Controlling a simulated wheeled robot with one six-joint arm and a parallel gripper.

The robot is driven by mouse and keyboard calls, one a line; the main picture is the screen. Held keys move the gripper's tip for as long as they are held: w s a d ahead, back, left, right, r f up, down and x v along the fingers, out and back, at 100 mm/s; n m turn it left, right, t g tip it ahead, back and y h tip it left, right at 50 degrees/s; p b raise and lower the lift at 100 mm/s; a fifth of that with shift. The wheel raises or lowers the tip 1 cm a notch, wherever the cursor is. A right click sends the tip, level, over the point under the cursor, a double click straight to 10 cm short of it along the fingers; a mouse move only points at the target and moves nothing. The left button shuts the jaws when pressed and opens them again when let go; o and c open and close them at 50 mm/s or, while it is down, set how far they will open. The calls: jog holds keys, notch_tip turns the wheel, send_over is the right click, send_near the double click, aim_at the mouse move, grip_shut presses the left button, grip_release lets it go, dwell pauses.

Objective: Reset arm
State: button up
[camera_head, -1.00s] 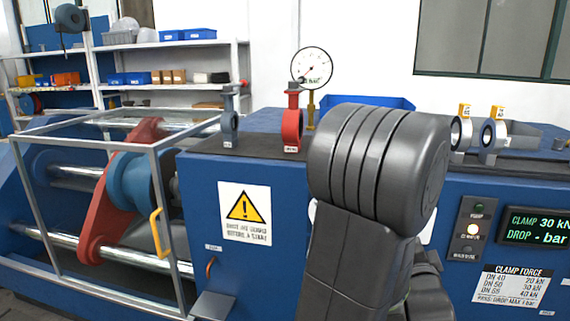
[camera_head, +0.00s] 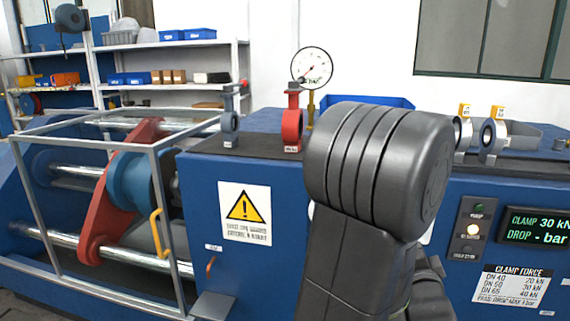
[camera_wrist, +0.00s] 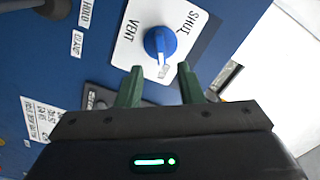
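My gripper (camera_wrist: 160,88) shows in the wrist view with its two green fingers apart and nothing between them. A blue round knob (camera_wrist: 160,42) with a white pointer sits on a white plate marked SHUT and VENT, just beyond the fingertips. The fingers look apart from the knob. In the head view my arm stands in front of the blue machine (camera_head: 205,205), and my gripper is hidden there.
A red valve (camera_head: 292,122) and a grey valve (camera_head: 229,125) stand on the bench top by a pressure gauge (camera_head: 312,67). More valves (camera_head: 489,138) stand at the right. A caged press (camera_head: 130,190) is at the left. A display (camera_head: 537,227) reads CLAMP 30 kN.

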jog(key=w+d+n+b, duration=0.1)
jog(key=w+n+b, duration=0.1)
jog(key=w+n, duration=0.4)
jog(key=n, duration=0.3)
jog(key=shift+w+d+n+b, duration=0.3)
jog(key=shift+w+n+b, duration=0.1)
dwell(0.6)
